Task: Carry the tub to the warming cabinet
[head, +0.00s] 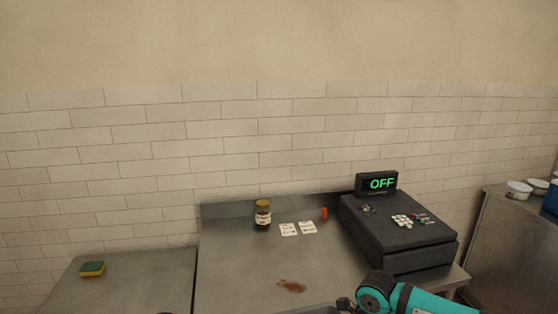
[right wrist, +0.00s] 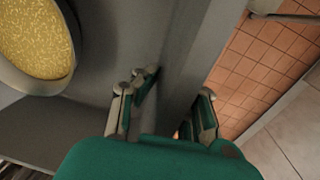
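I cannot pick out the tub for certain. A grey rim (head: 308,309) shows at the bottom edge of the head view, cut off by the frame; it may be part of the tub. My right gripper is beside that rim at the end of a teal arm. In the right wrist view my right gripper (right wrist: 168,103) has its fingers apart, and I see nothing clasped between them. A grey edge passes behind the fingers. The warming cabinet cannot be identified in these views. My left gripper is not in view.
The steel counter holds a jar (head: 263,215), white cards (head: 298,228), a brown smear (head: 291,286) and a black register (head: 400,235). A sponge (head: 92,268) lies left. Bowls (head: 519,190) stand right. The wrist view shows a round yellow-filled vessel (right wrist: 35,38) and tiled floor (right wrist: 260,60).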

